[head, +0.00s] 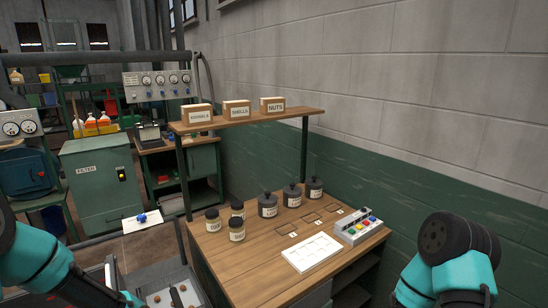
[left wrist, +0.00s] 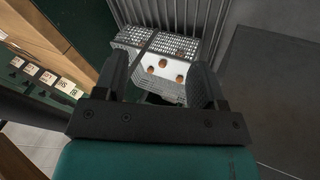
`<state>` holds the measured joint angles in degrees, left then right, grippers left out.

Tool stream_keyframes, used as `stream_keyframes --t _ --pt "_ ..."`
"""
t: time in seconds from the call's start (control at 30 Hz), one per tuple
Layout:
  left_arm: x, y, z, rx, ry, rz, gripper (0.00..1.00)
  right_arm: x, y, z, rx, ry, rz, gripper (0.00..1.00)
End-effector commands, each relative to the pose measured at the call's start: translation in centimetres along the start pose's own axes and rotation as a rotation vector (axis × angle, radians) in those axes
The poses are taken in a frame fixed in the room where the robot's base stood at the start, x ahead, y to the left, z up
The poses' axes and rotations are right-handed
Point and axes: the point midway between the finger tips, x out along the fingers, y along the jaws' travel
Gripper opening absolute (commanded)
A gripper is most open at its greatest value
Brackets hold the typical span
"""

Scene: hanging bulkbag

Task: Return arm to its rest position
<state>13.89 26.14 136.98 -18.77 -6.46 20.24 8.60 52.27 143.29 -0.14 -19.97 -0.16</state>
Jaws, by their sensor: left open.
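My left arm (head: 35,262) comes in from the lower left in the head view and reaches down toward a grey tray at the bottom edge. In the left wrist view my left gripper (left wrist: 162,72) is open, with its two dark fingers apart and nothing between them. Beyond the fingers is a pale perforated tray (left wrist: 145,75) with several small brown round pieces in it. My right arm (head: 445,260) shows at the lower right in the head view; its gripper is not in view.
A shelf (head: 245,121) above carries boxes labelled KERNELS, SHELLS and NUTS (head: 272,105). A green filter cabinet (head: 100,183) stands behind at left.

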Motion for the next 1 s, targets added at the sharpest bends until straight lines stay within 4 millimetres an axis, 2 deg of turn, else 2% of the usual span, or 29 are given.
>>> stream_keyframes --t 0.03,0.2,0.4,0.5,0.6,0.7,1.0 --pt "1.7 0.2 1.7 -0.004 -0.037 0.004 0.64 0.0 0.0 0.0 0.0 0.0 0.0 0.0" --pt "6.2 0.9 6.8 0.015 -0.135 0.009 0.64 0.0 0.0 0.0 0.0 0.0 0.0 0.0" --pt "10.2 1.4 13.1 0.058 -0.241 0.003 0.64 0.0 0.0 0.0 0.0 0.0 0.0 0.0" --pt "11.6 1.4 15.9 0.081 -0.283 -0.004 0.64 0.0 0.0 0.0 0.0 0.0 0.0 0.0" --pt "12.4 1.3 17.9 0.1 -0.308 -0.011 0.64 0.0 0.0 0.0 0.0 0.0 0.0 0.0" --pt "12.8 1.3 19.0 0.111 -0.322 -0.015 0.64 0.0 0.0 0.0 0.0 0.0 0.0 0.0" --pt "13.0 1.2 19.3 0.117 -0.326 -0.017 0.64 0.0 0.0 0.0 0.0 0.0 0.0 0.0"
